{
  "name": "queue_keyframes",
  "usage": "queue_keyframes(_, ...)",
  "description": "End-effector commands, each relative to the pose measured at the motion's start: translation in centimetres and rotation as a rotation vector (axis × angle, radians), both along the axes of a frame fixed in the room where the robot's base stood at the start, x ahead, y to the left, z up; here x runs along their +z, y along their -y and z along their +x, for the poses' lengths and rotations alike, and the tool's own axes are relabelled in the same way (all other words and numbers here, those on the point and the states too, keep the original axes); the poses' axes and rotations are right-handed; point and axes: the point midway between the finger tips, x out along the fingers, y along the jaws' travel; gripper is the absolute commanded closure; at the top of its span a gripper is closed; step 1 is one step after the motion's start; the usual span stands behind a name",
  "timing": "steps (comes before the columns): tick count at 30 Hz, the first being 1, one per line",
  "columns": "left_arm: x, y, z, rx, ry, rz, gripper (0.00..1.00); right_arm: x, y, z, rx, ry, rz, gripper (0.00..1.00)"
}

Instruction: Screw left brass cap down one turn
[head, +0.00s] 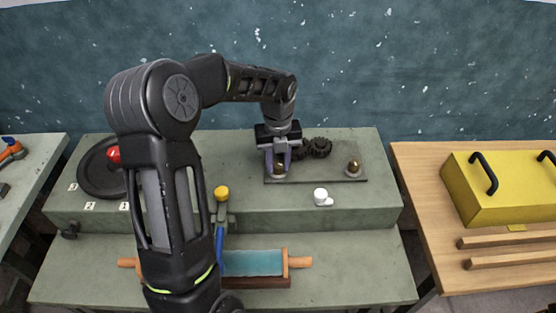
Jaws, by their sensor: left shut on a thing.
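The left brass cap (279,170) sits at the left end of a dark flat plate (318,178) on the raised green shelf. My left gripper (279,168) points down over it, with its fingers shut around the cap and partly hiding it. A second brass cap (353,167) stands free near the right end of the plate. Dark gears (319,147) lie behind the plate, just right of my gripper. My right gripper is not in view.
A small white-topped item (320,196) stands in front of the plate. A yellow knob (222,193), a teal roller (253,262) and a dark round dish (97,175) are nearer or left. A yellow box (505,200) sits on the right wooden table. My arm hides the left middle.

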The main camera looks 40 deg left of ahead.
Motion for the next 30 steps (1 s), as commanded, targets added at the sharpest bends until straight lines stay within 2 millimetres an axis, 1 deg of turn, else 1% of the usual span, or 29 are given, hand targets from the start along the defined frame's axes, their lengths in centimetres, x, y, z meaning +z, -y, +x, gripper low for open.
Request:
queue_keyframes(1, 0.3, -0.1, 0.1, -0.041, 0.004, 0.001, 1.00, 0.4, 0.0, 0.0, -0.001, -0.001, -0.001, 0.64)
queue_keyframes(11, 0.4, -0.1, 0.1, -0.356, 0.003, 0.001, 1.00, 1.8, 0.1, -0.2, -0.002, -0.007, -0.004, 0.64)
queue_keyframes(18, 0.5, -0.2, 0.0, -0.581, 0.002, -0.001, 1.00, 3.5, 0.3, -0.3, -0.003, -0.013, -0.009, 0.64)
queue_keyframes(24, 0.3, -0.2, 0.0, -0.733, 0.004, -0.002, 1.00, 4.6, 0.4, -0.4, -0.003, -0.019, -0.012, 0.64)
queue_keyframes(30, 0.1, -0.3, -0.1, -0.861, 0.003, -0.003, 1.00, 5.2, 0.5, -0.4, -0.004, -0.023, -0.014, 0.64)
